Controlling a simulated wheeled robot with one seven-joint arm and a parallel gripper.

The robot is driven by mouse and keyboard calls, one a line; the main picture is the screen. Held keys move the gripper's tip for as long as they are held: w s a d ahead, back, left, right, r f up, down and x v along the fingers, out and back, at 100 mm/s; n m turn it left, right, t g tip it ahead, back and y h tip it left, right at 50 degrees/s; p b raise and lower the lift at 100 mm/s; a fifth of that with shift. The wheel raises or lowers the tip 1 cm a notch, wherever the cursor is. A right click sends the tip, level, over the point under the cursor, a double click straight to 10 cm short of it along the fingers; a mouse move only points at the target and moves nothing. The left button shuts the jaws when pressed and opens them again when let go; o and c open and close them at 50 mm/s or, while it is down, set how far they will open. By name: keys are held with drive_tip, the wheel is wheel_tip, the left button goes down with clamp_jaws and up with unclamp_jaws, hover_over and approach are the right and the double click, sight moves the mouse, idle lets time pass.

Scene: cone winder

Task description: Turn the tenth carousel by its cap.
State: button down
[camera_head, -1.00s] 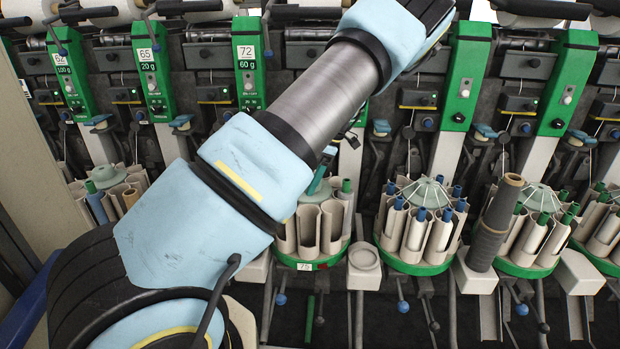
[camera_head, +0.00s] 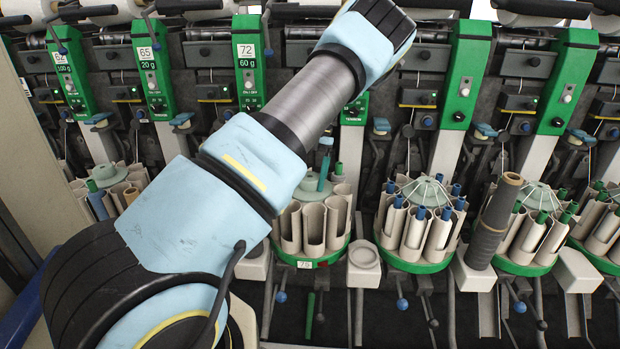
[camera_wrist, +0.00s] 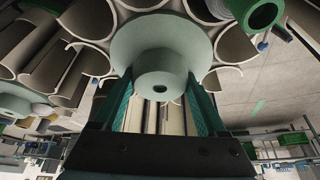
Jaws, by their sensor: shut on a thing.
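The carousel (camera_head: 303,263) under my arm has a pale green cap (camera_head: 311,191) at its centre, beige pockets around it and a green rim with a "75" label. In the wrist view the round cap (camera_wrist: 125,45) fills the upper middle, with its knob (camera_wrist: 160,66) facing the camera. My gripper (camera_wrist: 160,84) has its teal fingers on both sides of the knob and is shut on the cap. In the head view one teal finger shows upright at the cap; my arm hides the rest. A tube with a green end (camera_wrist: 262,14) sits in a pocket beside the cap.
A carousel with blue-ended tubes (camera_head: 419,262) stands close on the right, then a dark cone (camera_head: 493,225) and another green-ended carousel (camera_head: 530,265). Green machine heads (camera_head: 465,75) rise behind.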

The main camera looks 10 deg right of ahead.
drive_tip(key=shift+n, duration=0.6)
drive_tip(key=shift+h, duration=0.3)
unclamp_jaws()
drive_tip(key=shift+r, duration=0.1)
drive_tip(key=b+v, duration=0.2)
drive_tip(key=v, duration=0.8)
drive_tip(key=shift+w+r+b, duration=0.25)
drive_tip(key=shift+b, duration=0.05)
drive_tip(key=shift+s+d, duration=0.1)
drive_tip(key=shift+d, duration=0.05)
